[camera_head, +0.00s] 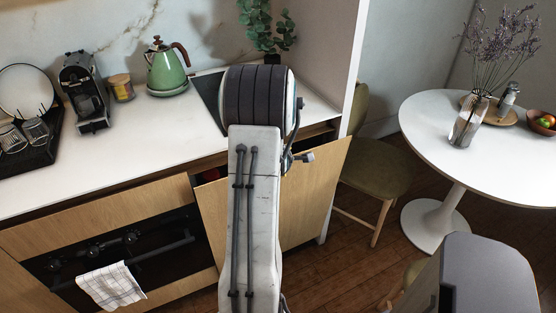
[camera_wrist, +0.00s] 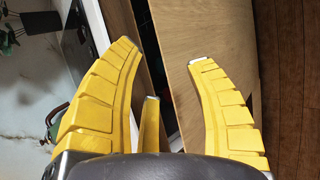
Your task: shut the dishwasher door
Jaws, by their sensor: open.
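The dishwasher door (camera_head: 312,190) is a light wood panel under the counter, right of the oven. It stands ajar, its top edge tilted out from the counter, with a dark gap (camera_head: 318,132) behind it. My arm covers its middle in the head view. In the wrist view the door's wood face (camera_wrist: 215,30) fills the right of centre. My gripper (camera_wrist: 161,52) is open, with yellow fingers and nothing held. Its right finger overlaps the door panel and its left finger lies towards the counter side. I cannot tell whether either touches.
The oven (camera_head: 120,255) with a checked towel (camera_head: 110,287) is on the left. The white counter (camera_head: 120,155) carries a green kettle (camera_head: 166,68) and a coffee machine (camera_head: 86,90). A chair (camera_head: 375,170) and round table (camera_head: 470,135) stand right. Some wood floor (camera_head: 330,265) is clear.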

